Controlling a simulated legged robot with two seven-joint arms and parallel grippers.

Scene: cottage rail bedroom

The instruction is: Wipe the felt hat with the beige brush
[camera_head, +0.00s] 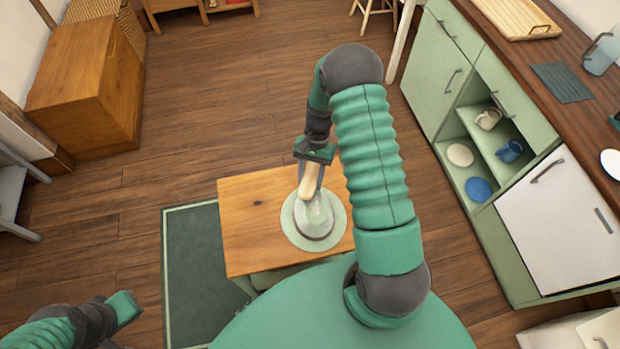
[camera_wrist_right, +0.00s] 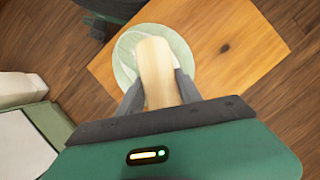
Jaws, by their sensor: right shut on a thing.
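The felt hat (camera_head: 297,230) is pale green with a wide round brim and lies on a small wooden table (camera_head: 245,226). Its brim also shows in the right wrist view (camera_wrist_right: 181,47). My right gripper (camera_head: 311,180) is shut on the beige brush (camera_head: 309,188), which shows between the fingers in the right wrist view (camera_wrist_right: 157,72). The brush is over the hat's crown; I cannot tell whether it touches. The brush and gripper hide part of the hat. My left gripper (camera_head: 128,311) is low at the left, away from the table; its fingers are not clear.
A green cabinet (camera_head: 437,75) with open shelves and a wooden counter stands on the right. A wooden chest (camera_head: 88,90) is at the upper left. A dark green mat (camera_head: 193,270) lies beside the table. The wooden floor between is clear.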

